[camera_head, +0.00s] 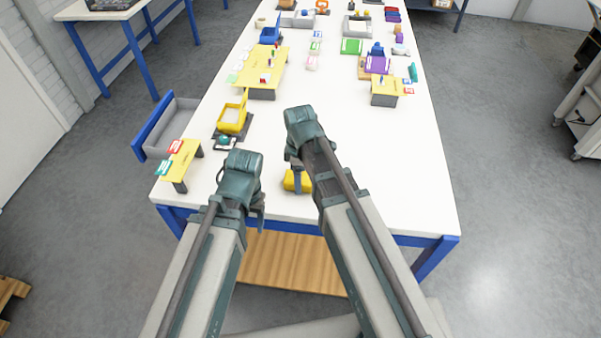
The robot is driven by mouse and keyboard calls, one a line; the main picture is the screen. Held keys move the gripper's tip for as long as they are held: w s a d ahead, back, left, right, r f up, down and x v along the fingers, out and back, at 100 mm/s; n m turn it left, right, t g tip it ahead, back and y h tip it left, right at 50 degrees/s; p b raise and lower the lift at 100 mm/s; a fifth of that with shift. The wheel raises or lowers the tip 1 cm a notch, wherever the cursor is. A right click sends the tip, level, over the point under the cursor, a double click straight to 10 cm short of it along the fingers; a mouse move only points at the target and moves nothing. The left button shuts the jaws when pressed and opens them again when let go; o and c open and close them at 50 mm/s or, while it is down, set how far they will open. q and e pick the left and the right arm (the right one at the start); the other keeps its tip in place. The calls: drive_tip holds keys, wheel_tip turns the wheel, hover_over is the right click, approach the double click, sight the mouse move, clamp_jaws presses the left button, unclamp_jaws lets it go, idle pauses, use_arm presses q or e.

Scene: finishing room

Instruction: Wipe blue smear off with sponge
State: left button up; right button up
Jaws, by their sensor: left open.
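A yellow block (291,183), which looks like the sponge, lies on the white table (400,200) near its front edge. My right arm partly covers it. My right gripper (298,165) is at the block, pointing down, but its fingers are too hidden to tell whether they touch or hold it. My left gripper (239,192) is open and empty near the front edge, left of the block. I cannot make out a blue smear on the visible tabletop; my arms hide part of it.
A yellow bin (232,120) and a small yellow stand (182,160) with cards are on the left. A larger yellow stand (266,75) and a smaller one (386,90) stand farther back. A grey bin (172,128) hangs at the left edge. The right front tabletop is clear.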

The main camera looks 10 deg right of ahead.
drive_tip(key=shift+r, duration=0.1)
drive_tip(key=shift+w+d, duration=0.3)
drive_tip(key=shift+w, duration=0.55)
drive_tip(key=shift+w+d, duration=0.25)
drive_tip(key=shift+w, duration=0.55)
drive_tip(key=shift+w+d, duration=0.3)
drive_tip(key=shift+w, duration=0.6)
drive_tip(key=shift+w+d, duration=0.25)
drive_tip(key=shift+w, duration=0.6)
wheel_tip(320, 180, up, 6)
drive_tip(key=p, duration=0.6)
drive_tip(key=shift+s, duration=0.1)
